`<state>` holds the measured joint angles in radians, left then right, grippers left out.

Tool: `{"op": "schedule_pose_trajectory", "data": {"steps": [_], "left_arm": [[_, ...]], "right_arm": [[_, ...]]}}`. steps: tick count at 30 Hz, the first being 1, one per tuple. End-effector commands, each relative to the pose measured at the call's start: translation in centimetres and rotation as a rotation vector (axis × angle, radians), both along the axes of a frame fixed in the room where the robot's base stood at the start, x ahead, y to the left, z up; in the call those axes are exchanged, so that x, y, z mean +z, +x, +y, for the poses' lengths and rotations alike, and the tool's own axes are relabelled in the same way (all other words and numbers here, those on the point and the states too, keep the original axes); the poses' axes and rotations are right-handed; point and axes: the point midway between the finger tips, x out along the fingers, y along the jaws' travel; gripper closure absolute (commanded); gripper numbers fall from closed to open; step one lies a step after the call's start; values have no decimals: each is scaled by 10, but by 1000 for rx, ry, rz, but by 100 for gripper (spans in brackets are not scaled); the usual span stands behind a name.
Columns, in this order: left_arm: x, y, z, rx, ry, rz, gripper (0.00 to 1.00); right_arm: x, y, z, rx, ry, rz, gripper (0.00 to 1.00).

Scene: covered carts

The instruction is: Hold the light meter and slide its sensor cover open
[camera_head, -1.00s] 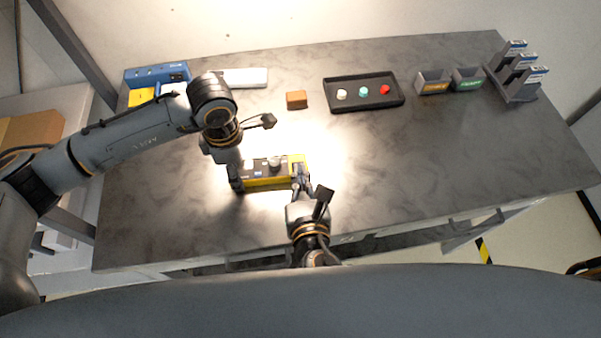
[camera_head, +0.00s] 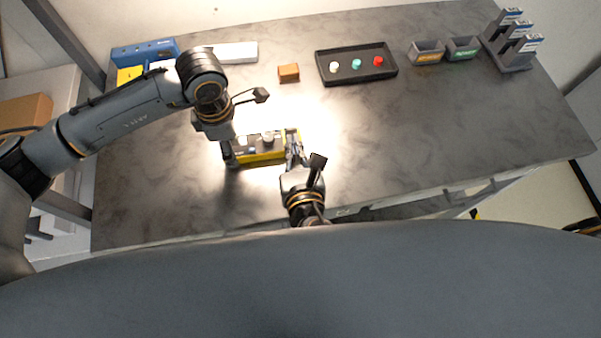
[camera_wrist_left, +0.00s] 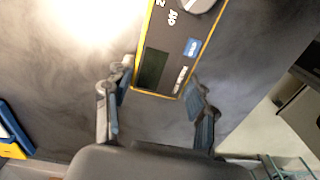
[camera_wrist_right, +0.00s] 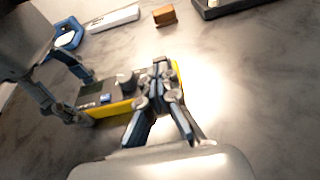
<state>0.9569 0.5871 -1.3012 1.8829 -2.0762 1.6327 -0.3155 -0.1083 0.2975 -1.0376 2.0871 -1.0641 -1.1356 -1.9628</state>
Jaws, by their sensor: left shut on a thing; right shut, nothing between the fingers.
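The light meter (camera_head: 262,155) is a dark box with yellow edges, lying on the table in front of me. Its screen, a blue button and part of a round knob show in the left wrist view (camera_wrist_left: 172,58). My left gripper (camera_head: 228,160) is shut on its left end, one finger on each long side (camera_wrist_left: 156,102). My right gripper (camera_head: 294,158) is shut and empty at the meter's right end. In the right wrist view its closed fingertips (camera_wrist_right: 160,75) sit over that end and hide part of it. I cannot tell the sensor cover apart there.
Behind the meter are a brown block (camera_head: 288,73), a black tray (camera_head: 345,79) with colored knobs, two small bins (camera_head: 427,58) and a grey rack (camera_head: 515,62). A blue device (camera_head: 145,53) and a white box (camera_head: 235,53) stand at back left. The table's right side is clear.

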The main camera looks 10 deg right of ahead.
Motion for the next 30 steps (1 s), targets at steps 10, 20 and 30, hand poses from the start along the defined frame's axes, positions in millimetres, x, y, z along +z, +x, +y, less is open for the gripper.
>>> {"op": "schedule_pose_trajectory", "data": {"steps": [10, 20, 30], "left_arm": [[0, 0, 0, 1, 0, -1, 85], [0, 0, 0, 2, 0, -1, 85], [0, 1, 0, 2, 0, -1, 85]], "right_arm": [[17, -78, -3, 3, 2, 4, 100], [29, -113, -5, 1, 1, 1, 100], [30, -114, -5, 1, 0, 0, 100]]}}
